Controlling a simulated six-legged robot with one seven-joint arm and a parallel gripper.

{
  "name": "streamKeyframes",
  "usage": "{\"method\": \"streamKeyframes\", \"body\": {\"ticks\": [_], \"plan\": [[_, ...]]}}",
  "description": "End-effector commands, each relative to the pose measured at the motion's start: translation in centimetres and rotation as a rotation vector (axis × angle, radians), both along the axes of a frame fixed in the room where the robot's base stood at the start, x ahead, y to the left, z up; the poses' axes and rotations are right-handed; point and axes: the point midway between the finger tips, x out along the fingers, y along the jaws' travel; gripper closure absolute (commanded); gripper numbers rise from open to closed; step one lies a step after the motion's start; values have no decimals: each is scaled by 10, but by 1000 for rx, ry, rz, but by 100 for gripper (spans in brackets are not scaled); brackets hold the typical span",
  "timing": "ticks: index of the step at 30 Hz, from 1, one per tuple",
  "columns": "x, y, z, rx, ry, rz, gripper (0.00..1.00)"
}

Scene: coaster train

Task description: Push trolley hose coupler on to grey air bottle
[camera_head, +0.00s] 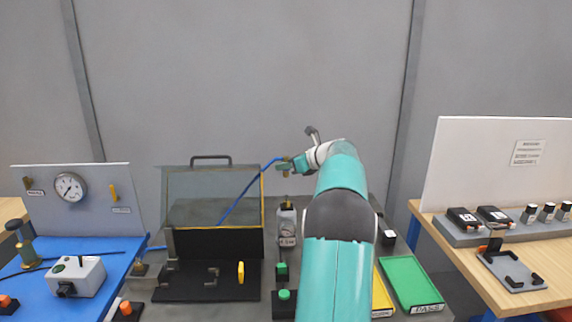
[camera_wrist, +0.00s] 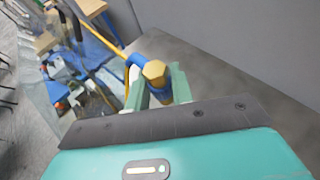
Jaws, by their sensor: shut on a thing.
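The hose coupler (camera_wrist: 154,71) is a brass hex piece on a blue hose (camera_head: 240,194). My gripper (camera_head: 286,165) is shut on the coupler and holds it in the air. In the wrist view my green fingers (camera_wrist: 160,88) sit on either side of the coupler and partly hide it. The grey air bottle (camera_head: 287,226) stands upright below, with a pale label and a small brass fitting (camera_head: 286,201) on top. The coupler is above the bottle and apart from it. I cannot tell how exactly they line up. The bottle is not clear in the wrist view.
A clear guard box (camera_head: 210,195) with a black base stands left of the bottle. A green button (camera_head: 284,294) is in front. A green tray (camera_head: 410,283) and a yellow tray lie right. A blue bench with a gauge (camera_head: 70,187) is at the left.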

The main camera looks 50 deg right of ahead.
Motion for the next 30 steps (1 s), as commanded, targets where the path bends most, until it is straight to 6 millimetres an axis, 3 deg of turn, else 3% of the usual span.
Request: {"method": "streamKeyframes", "body": {"ticks": [18, 30], "plan": [[0, -1, -48, 0, -1, -1, 100], [1, -2, -56, -3, -2, -1, 100]]}}
